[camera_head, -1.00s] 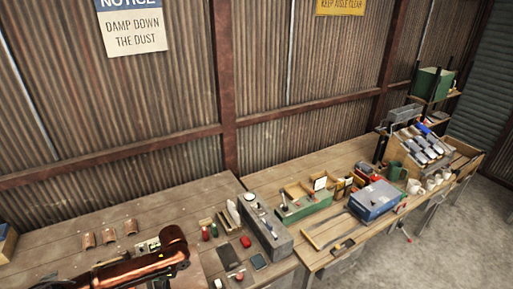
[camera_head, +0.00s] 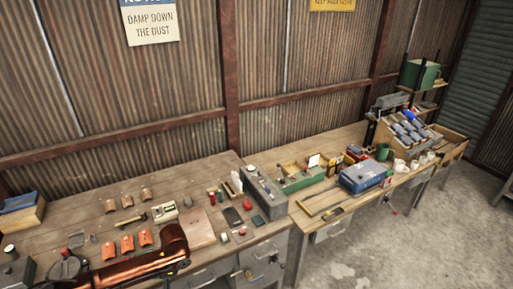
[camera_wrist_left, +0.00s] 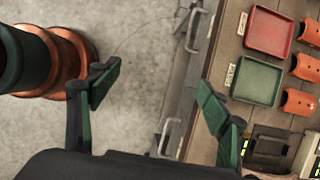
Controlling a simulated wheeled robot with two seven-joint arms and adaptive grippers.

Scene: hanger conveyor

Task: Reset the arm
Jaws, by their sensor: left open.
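My left gripper (camera_wrist_left: 158,92) is open and empty in the left wrist view, its two green-padded fingers wide apart. It is over the bench's front edge, with concrete floor and drawer handles behind the gap. My copper-coloured left arm (camera_head: 135,268) crosses the lower left of the head view; its gripper is not clearly seen there. My right gripper is in neither view.
A red tray (camera_wrist_left: 269,31) and a green tray (camera_wrist_left: 257,81) lie near the gripper. A blue toolbox (camera_head: 364,177) stands farther right. The floor (camera_head: 400,245) is clear.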

